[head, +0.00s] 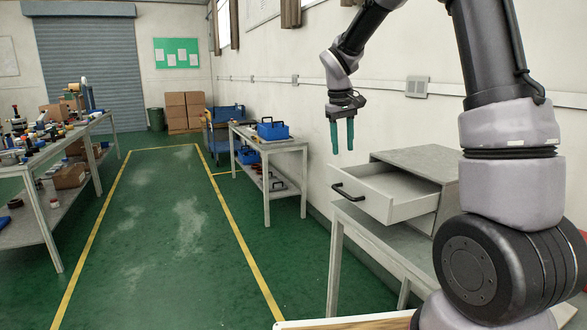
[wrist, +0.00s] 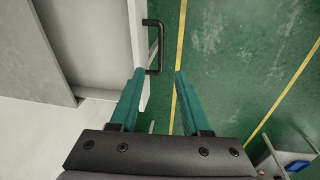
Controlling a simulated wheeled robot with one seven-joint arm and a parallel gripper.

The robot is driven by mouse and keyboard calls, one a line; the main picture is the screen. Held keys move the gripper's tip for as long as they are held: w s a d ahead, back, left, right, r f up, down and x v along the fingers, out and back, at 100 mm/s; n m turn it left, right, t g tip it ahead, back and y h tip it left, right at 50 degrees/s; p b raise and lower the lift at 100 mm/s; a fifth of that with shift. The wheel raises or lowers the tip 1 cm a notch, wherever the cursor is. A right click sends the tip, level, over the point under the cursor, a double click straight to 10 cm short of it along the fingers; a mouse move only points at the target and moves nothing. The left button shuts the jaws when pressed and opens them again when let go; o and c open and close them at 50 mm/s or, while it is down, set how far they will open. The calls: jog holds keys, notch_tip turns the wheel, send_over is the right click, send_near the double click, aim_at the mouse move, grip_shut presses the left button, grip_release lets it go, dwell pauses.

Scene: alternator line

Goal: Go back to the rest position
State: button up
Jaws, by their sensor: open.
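My gripper (head: 342,136) points down with its two teal fingers apart and nothing between them. In the head view it hangs in the air above and near the drawer front. The grey cabinet (head: 428,166) stands on a table by the right wall. Its drawer (head: 393,205) is pulled out and looks empty inside. A black handle (head: 346,192) is on the drawer front. In the wrist view the open fingers (wrist: 158,90) are near the handle (wrist: 159,48) in the picture, apart from it as the head view shows.
A table with a blue toolbox (head: 272,130) stands farther along the wall. A cluttered workbench (head: 42,160) is at left. Cardboard boxes (head: 184,110) are stacked at the back. The green floor (head: 165,230) between yellow lines is clear.

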jog(key=s+d+r+m+t+y, duration=0.1)
jog(key=s+r+m+t, duration=0.2)
jog(key=s, duration=1)
jog(key=s+d+r+m+t+y, duration=0.2)
jog(key=s+r+m, duration=0.2)
jog(key=s+r, duration=0.5)
jog(key=shift+s+d+t, duration=0.2)
jog(key=shift+s+t, duration=0.2)
jog(key=shift+s, duration=2)
